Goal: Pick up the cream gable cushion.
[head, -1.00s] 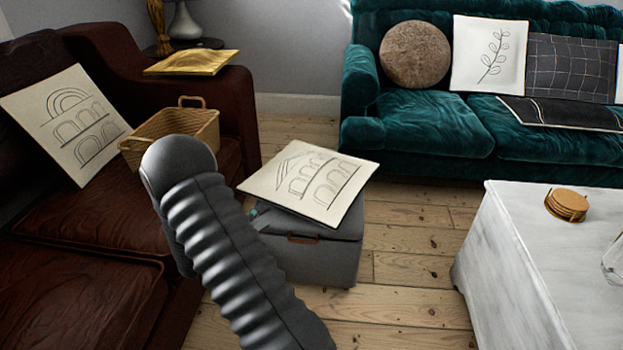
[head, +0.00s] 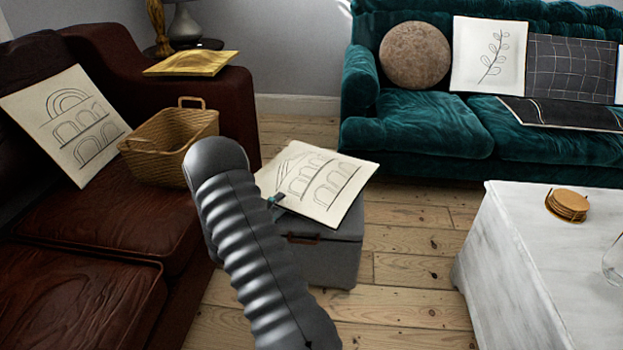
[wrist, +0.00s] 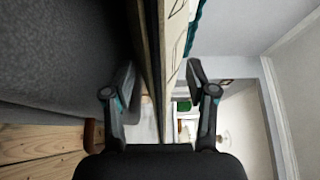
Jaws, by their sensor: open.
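The cream gable cushion (head: 325,185), with a line drawing of a pointed roof over arches, lies on top of a grey ottoman (head: 335,262) in the head view. Its right part overhangs or tilts a little; my arm hides its left corner. My gripper (head: 277,199) is at the cushion's near left edge, mostly hidden behind my arm. In the wrist view, my gripper (wrist: 162,75) is open, with one finger on each side of the cushion's edge (wrist: 152,50). I cannot tell whether either finger touches it.
A similar cream cushion with a round arch (head: 68,125) leans on the brown leather sofa (head: 110,225), beside a wicker basket (head: 165,150). A teal sofa (head: 420,130) stands behind. A white table (head: 530,260) with coasters (head: 568,204) is at right. Floorboards between are clear.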

